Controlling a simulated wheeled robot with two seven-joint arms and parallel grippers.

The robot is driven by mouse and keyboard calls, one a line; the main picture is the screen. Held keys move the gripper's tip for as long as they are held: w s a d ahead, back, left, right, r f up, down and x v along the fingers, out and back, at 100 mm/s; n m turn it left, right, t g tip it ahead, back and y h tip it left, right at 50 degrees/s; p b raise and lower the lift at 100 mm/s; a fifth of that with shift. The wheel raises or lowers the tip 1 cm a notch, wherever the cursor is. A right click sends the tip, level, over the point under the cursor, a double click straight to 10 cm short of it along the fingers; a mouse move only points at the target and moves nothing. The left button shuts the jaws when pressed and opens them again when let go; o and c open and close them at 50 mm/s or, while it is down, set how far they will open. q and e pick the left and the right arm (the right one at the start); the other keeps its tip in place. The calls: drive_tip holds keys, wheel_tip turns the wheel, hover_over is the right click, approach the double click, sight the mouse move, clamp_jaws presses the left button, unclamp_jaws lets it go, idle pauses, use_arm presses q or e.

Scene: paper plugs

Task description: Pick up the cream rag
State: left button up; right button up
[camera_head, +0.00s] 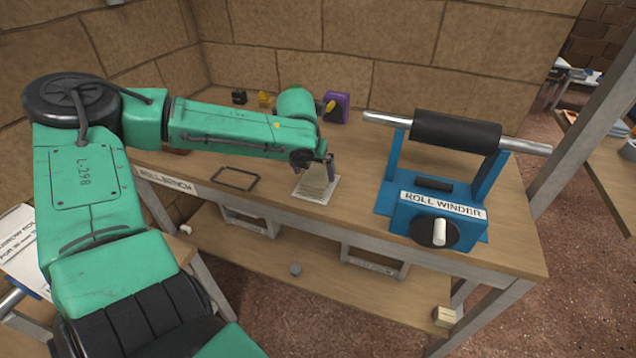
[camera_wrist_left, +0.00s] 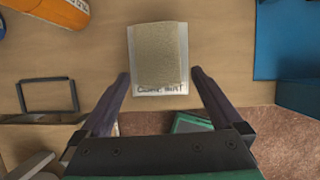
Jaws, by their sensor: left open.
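The cream rag (camera_head: 315,180) lies folded on a white labelled mat (camera_head: 325,198) on the bench top. In the left wrist view the rag (camera_wrist_left: 160,55) is a flat cream rectangle, and the mat's (camera_wrist_left: 133,75) white edge shows around it, with partly readable lettering below. My left gripper (camera_head: 317,172) is over the rag in the head view. In the left wrist view the open fingers of my left gripper (camera_wrist_left: 160,76) point toward the rag, one to each side, with nothing between them at the tips but the rag and mat beyond. My right gripper is not in view.
A blue roll winder (camera_head: 440,205) with a black roller stands to the right on the bench (camera_head: 365,215). A black rectangular frame (camera_head: 234,179) lies left of the mat. A purple item (camera_head: 337,107) and small yellow and black items sit at the back by the wall.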

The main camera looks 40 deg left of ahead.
sight(316, 178)
use_arm(q)
drive_tip(key=shift+x, duration=1.2)
drive_tip(key=shift+a+b+x, duration=0.2)
drive_tip(key=shift+b+x, duration=0.35)
drive_tip(key=shift+x, duration=0.65)
drive_tip(key=shift+w+f, duration=0.1)
drive_tip(key=shift+w, duration=0.1)
drive_tip(key=shift+c, duration=0.6)
drive_tip(key=c, duration=1)
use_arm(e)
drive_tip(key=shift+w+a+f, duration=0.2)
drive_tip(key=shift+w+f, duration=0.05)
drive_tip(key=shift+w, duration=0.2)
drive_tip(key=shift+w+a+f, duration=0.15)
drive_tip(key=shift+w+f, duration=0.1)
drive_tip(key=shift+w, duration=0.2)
use_arm(q)
wheel_tip(316, 178, up, 20)
drive_tip(key=p, duration=0.3)
drive_tip(key=shift+p, duration=0.35)
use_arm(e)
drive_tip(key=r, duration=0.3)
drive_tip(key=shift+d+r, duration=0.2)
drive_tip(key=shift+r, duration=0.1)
